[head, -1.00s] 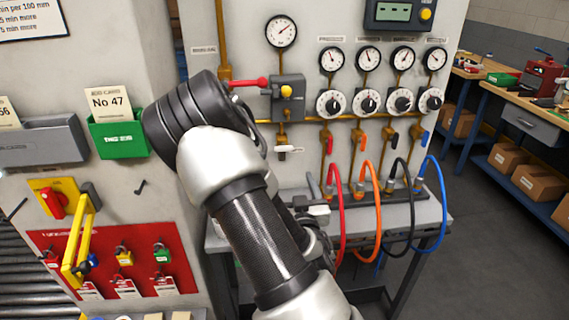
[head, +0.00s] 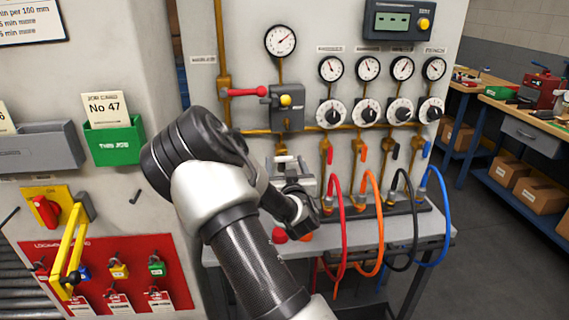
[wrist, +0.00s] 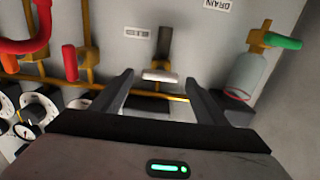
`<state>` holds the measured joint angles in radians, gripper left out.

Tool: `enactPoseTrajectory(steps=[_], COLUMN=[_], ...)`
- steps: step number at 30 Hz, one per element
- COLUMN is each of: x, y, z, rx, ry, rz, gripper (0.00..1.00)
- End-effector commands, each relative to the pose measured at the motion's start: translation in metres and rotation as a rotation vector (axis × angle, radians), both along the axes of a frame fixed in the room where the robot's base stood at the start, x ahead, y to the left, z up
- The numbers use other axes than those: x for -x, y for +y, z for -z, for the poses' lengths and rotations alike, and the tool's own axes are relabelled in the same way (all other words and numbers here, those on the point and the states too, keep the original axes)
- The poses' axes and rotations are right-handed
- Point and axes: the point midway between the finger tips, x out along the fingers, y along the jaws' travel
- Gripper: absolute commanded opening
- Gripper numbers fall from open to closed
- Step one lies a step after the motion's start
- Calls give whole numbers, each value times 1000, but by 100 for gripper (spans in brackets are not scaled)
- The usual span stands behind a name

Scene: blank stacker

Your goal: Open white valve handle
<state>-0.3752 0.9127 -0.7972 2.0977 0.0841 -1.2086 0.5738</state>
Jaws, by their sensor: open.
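The white valve handle (wrist: 160,75) is a short white bar on a dark stem in the wrist view. It lies between the fingertips of my gripper (wrist: 159,82) as seen from the wrist. The fingers are open, one on each side, and I see no clear contact. In the head view my gripper (head: 290,172) is in front of the panel below the grey valve box. How far the fingertips are from the handle in depth is unclear.
A red lever (head: 250,92) and the grey valve box (head: 287,108) are above my gripper. Red (head: 335,235), orange, black and blue hoses hang to the right over the grey bench (head: 440,236). The wrist view shows a green-handled valve (wrist: 283,41) and clear bowl at the right.

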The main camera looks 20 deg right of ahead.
Motion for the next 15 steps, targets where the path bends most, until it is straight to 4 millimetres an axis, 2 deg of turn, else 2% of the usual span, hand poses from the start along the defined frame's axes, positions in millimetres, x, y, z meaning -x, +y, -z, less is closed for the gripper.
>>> enactPoseTrajectory(steps=[3, 11, 15], x=[-6, -7, -7], y=[-2, -2, -2], z=[0, 0, 0], rx=[1, 0, 0], ry=[-1, -1, -1], rz=[0, 0, 0], gripper=[67, 67, 45])
